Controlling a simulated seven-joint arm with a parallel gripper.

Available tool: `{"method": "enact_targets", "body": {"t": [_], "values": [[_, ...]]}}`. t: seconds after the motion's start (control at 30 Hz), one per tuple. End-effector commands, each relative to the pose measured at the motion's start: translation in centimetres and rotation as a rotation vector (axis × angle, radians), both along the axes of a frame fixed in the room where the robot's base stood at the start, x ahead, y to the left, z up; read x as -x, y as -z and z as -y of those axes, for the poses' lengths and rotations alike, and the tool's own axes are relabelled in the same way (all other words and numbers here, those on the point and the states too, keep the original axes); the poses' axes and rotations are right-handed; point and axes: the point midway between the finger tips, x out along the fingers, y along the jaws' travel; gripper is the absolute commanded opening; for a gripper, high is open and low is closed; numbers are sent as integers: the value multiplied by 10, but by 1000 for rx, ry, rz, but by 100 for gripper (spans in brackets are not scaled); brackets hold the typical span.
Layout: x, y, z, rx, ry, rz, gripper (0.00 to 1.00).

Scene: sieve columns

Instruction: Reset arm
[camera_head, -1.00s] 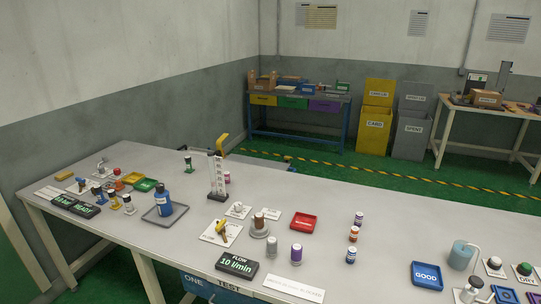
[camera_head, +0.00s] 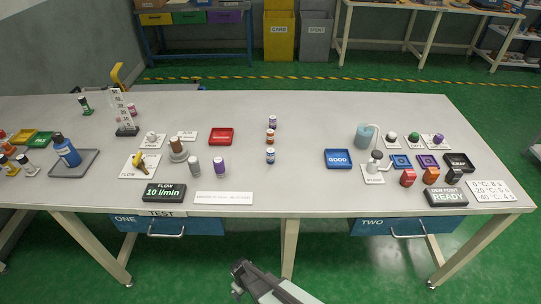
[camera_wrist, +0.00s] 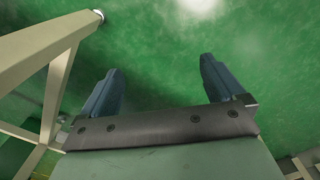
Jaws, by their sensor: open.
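My gripper (camera_wrist: 160,92) is open and empty in the wrist view, its two blue-grey fingers spread over the green floor. In the head view part of my arm (camera_head: 268,285) shows at the bottom edge, in front of the table and below its top. The fingertips cannot be made out in the head view. Nothing touches the gripper.
The long table (camera_head: 320,120) holds columns, a flow display (camera_head: 164,193), a red tray (camera_head: 221,137), a blue GOOD tray (camera_head: 338,158) and several small vials. A pale table leg (camera_wrist: 58,85) stands left of my gripper in the wrist view. Floor between the fingers is clear.

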Motion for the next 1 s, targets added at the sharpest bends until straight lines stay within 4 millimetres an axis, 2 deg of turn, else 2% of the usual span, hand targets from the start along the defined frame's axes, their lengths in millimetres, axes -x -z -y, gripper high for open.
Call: {"method": "enact_targets", "body": {"t": [0.03,0.1,0.27,0.5,0.8,1.0], "values": [[4,-3,22,15,44,-22,96],[10,-5,48,37,97,-54,96],[27,-12,102,79,222,-129,96],[64,-26,172,134,407,-249,96],[123,-50,239,185,630,-409,96],[158,-66,264,205,747,-500,96]]}}
